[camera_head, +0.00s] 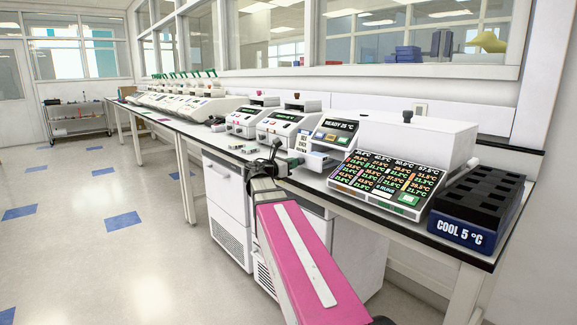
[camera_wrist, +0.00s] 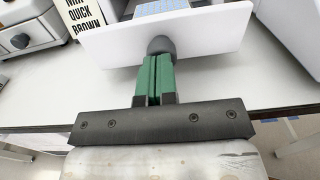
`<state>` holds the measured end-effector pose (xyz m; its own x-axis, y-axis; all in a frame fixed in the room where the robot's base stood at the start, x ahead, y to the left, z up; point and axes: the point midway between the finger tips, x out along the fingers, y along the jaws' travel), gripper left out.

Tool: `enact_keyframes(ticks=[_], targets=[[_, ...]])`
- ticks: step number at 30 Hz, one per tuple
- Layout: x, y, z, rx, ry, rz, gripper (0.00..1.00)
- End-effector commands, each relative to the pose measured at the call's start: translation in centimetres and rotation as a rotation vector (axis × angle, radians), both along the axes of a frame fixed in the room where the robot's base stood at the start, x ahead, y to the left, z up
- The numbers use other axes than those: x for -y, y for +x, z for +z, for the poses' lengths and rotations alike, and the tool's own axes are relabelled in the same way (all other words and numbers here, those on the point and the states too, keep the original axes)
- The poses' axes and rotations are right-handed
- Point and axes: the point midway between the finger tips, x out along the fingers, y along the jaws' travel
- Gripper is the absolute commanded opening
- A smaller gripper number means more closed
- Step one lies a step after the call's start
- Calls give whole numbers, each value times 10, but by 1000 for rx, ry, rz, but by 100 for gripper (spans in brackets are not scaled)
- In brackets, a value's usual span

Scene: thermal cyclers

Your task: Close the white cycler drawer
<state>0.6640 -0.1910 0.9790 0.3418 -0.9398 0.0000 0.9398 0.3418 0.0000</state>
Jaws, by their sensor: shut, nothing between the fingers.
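The white drawer (camera_wrist: 110,42) fills the top of the wrist view. It stands open, with a blue gridded block (camera_wrist: 170,6) inside and a dark round knob (camera_wrist: 161,44) on its front. My gripper (camera_wrist: 155,60) has green fingers pressed together with nothing between them. Their tips are at the knob, in line with it; whether they touch it I cannot tell. In the head view my gripper (camera_head: 268,165) is at the bench's front edge, before the white cycler with a "READY 25 °C" screen (camera_head: 341,125). My arm partly hides the drawer area there.
A panel of coloured temperature readings (camera_head: 385,182) and a dark blue "COOL 5 °C" rack (camera_head: 475,210) stand to the right on the bench. More cyclers (camera_head: 248,120) stand to the left. A sign with large letters (camera_wrist: 82,14) is left of the drawer.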

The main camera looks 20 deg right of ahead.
Motion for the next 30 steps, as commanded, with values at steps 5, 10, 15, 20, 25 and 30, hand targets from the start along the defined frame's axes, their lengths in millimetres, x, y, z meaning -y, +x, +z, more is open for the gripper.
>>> enact_keyframes(ticks=[5,10,15,20,25,30], targets=[[0,0,0,0,0,0,0],[4,2,0,0,0,-1,0],[31,13,0,0,0,-3,0],[65,26,0,0,1,-4,0],[101,39,0,0,1,-3,0],[128,48,0,0,0,-2,0]])
